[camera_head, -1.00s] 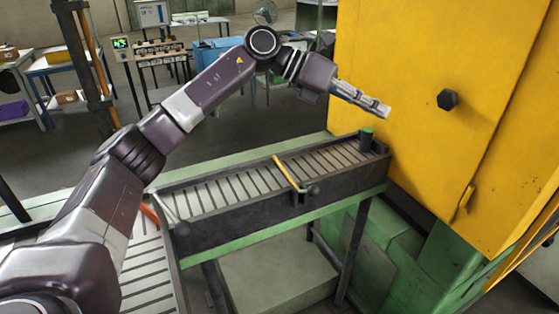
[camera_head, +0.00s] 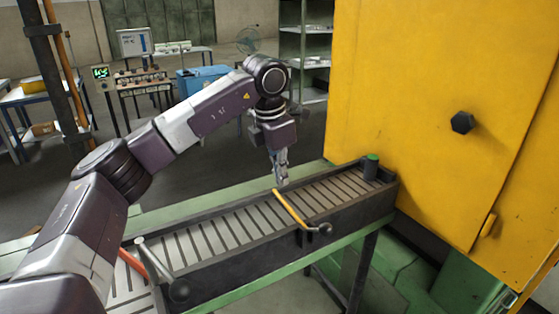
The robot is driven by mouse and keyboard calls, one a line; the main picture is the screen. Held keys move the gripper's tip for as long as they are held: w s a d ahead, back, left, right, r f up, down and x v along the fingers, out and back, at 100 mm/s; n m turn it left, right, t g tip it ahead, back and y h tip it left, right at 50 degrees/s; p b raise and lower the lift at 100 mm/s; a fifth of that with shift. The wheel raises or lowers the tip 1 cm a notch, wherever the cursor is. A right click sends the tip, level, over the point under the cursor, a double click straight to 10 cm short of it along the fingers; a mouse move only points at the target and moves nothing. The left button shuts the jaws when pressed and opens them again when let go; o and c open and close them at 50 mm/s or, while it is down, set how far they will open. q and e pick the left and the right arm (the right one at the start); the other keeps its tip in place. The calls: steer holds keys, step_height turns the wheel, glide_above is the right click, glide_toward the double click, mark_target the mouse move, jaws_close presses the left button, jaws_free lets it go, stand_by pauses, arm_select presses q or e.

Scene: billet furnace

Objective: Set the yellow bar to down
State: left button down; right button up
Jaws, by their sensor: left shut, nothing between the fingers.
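The yellow bar (camera_head: 289,208) lies slanted across the roller conveyor (camera_head: 232,227). Its far end is near the conveyor's back edge, and its near end joins a dark pivot with a round knob (camera_head: 324,229) at the front rail. My left gripper (camera_head: 283,184) points down just above the far end of the bar. It is shut with nothing held. Whether the fingertips touch the bar cannot be told. My right gripper is not in view.
A large yellow cabinet (camera_head: 410,90) with a black knob (camera_head: 462,122) stands at the right. A green-topped post (camera_head: 371,167) is at the conveyor's right end. A red bar (camera_head: 133,262) and a pale lever (camera_head: 152,258) are at the conveyor's lower left.

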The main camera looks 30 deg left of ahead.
mark_target(285, 204)
arm_select(q)
steer(key=p+x, duration=0.1)
steer(key=x, duration=0.4)
steer(key=shift+f+p, duration=0.3)
steer(key=shift+f, duration=0.05)
steer(key=shift+w+f, duration=0.2)
steer(key=shift+f, duration=0.4)
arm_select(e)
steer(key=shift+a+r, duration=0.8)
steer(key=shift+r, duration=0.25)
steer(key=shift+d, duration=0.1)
arm_select(q)
steer(key=shift+b+x, duration=0.7)
steer(key=shift+x, duration=0.3)
steer(key=shift+s+r, duration=0.1)
steer(key=shift+s, duration=0.25)
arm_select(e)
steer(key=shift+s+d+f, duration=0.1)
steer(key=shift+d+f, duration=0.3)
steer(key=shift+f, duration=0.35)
